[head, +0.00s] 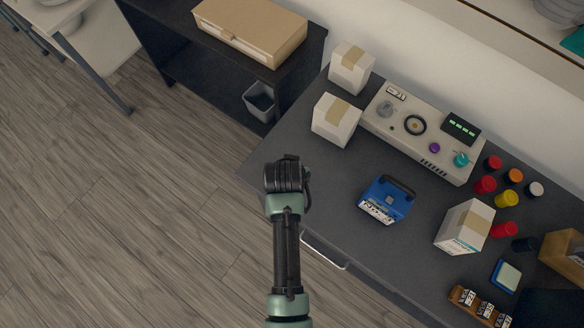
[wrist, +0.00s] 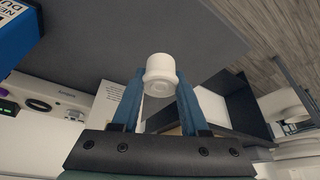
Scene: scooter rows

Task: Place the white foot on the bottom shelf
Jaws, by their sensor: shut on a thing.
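The white foot (wrist: 160,73), a small white cylinder with a narrower end, is held between the blue fingers of my gripper (wrist: 160,85) in the wrist view. The gripper is shut on it. In the head view my arm ends beside the front left edge of the grey table, and its wrist hides the fingers and the foot. A black shelf unit (head: 308,57) stands at the back left of the table. Its lower shelf (head: 205,82) shows in the head view, partly shaded under the top. The unit also shows right of my gripper in the wrist view (wrist: 250,118).
A cardboard box (head: 250,30) sits on the unit's top, and a grey bin (head: 260,102) stands low at its right end. The table (head: 300,150) holds white boxes (head: 335,119), a control panel (head: 422,132) and a blue device (head: 386,200). Floor at left is clear.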

